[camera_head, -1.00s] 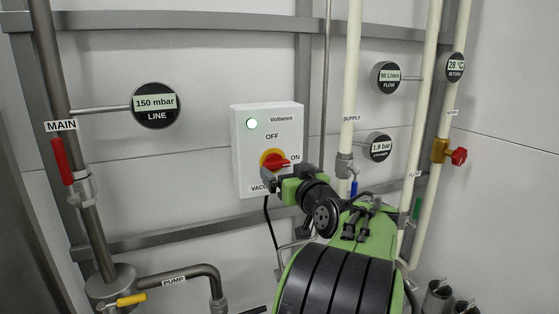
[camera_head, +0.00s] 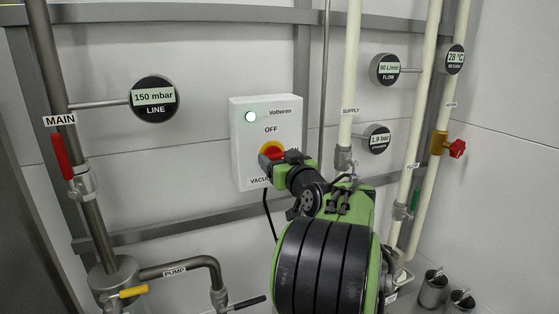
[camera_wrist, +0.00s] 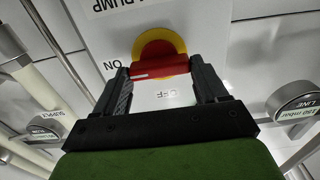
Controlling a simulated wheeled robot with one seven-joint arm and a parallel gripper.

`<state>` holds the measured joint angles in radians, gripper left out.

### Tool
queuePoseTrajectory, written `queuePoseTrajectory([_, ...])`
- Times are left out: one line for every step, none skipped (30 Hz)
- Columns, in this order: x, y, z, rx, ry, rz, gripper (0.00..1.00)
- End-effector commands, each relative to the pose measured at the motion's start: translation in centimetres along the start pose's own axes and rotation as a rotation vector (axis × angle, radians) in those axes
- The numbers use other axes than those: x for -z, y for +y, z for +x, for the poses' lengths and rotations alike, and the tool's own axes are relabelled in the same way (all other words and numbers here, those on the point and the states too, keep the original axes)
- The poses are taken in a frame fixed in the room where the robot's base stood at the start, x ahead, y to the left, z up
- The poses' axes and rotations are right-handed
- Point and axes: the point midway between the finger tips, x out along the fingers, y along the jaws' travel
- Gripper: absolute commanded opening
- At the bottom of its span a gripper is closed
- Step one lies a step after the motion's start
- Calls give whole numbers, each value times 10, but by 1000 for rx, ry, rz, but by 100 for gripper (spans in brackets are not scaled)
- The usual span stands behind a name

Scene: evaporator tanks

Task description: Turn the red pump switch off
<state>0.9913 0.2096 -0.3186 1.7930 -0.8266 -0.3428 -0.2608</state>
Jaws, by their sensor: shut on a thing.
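The red pump switch (camera_wrist: 160,69) is a red handle on a yellow disc (camera_wrist: 150,46), on the front of a white box (camera_head: 243,150) marked OFF, ON and VACUUM PUMP. In the head view my gripper (camera_head: 270,158) covers part of the switch and the ON label, so the handle's exact angle is hard to read there.
On the left is a pipe with a red-handled valve (camera_head: 62,156) marked MAIN and a yellow handle (camera_head: 133,291) lower down. Pale pipes (camera_head: 412,140) with gauges stand to the right of the box. Several gauges stick out from the wall.

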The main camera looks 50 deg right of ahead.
Motion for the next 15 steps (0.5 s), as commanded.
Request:
queuePoseTrajectory([0, 0, 0, 0, 0, -5, 42])
queuePoseTrajectory([-1, 0, 0, 0, 0, -9, 42])
queuePoseTrajectory([-1, 0, 0, 0, 0, -16, 42])
queuePoseTrajectory([-2, 0, 0, 0, 0, -23, 42])
queuePoseTrajectory([-2, 0, 0, 0, 1, -31, 42])
queuePoseTrajectory([-2, 0, 0, 0, 2, -46, 42])
queuePoseTrajectory([-2, 0, 0, 0, 2, -59, 42])
queuePoseTrajectory([-3, 0, 0, 0, 2, -74, 42])
queuePoseTrajectory([-4, 0, 0, -1, 2, -96, 42])
queuePoseTrajectory([-4, 0, 0, -1, 3, -114, 42])
queuePoseTrajectory([-4, -1, 0, -1, 3, -135, 42])
queuePoseTrajectory([-5, -1, 0, 0, 3, -164, 42])
queuePoseTrajectory([-5, -1, 0, 0, 4, -187, 42])
queuePoseTrajectory([-6, -1, 0, 0, 4, -213, 42])
queuePoseTrajectory([-6, -1, 0, 0, 5, -247, 42])
